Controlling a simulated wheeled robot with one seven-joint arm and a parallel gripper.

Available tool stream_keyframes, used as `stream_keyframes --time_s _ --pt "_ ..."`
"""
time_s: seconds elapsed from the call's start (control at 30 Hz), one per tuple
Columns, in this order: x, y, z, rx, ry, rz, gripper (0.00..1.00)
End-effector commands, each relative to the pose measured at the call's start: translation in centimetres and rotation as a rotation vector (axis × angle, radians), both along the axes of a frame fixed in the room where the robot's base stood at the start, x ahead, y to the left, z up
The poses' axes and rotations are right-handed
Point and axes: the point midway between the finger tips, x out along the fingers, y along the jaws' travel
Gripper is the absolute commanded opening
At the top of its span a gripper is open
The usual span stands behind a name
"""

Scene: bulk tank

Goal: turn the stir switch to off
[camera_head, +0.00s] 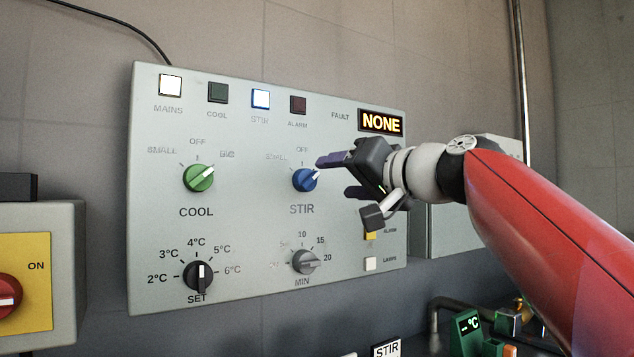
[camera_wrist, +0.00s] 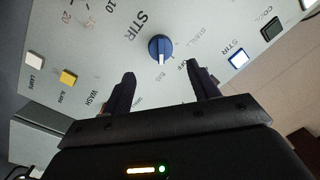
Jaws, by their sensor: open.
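The stir switch is a round blue knob (camera_head: 303,181) above the word STIR on the grey control panel (camera_head: 250,240). Its white pointer is turned to the upper right in the head view, away from the OFF label. In the wrist view the stir switch (camera_wrist: 159,48) shows its pointer facing the BIG label. My gripper (camera_head: 335,178) is open, just right of the knob in the head view, with one dark finger overlapping the area near its upper right. In the wrist view my gripper (camera_wrist: 161,72) has its fingers apart, the knob beyond the gap between them, with nothing held.
The green COOL knob (camera_head: 198,178) is to the left, with the SET knob (camera_head: 198,275) and MIN knob (camera_head: 304,261) below. The MAINS lamp (camera_head: 170,85) and STIR lamp (camera_head: 260,99) are lit. The fault display (camera_head: 381,122) reads NONE. Yellow ALARM button (camera_wrist: 68,77) is nearby.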

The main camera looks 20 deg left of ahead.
Motion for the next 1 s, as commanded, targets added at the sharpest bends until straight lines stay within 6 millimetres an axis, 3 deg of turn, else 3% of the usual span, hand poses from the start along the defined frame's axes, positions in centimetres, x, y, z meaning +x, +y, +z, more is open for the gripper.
stream_keyframes --time_s 0.4,0.83,1.0 --pt "3.5 5.0 0.3 0.001 0.001 0.002 0.60" --pt "4.3 6.1 0.1 0.002 -0.001 0.000 0.60" --pt "4.3 6.1 0.1 0.002 -0.001 0.000 0.40"
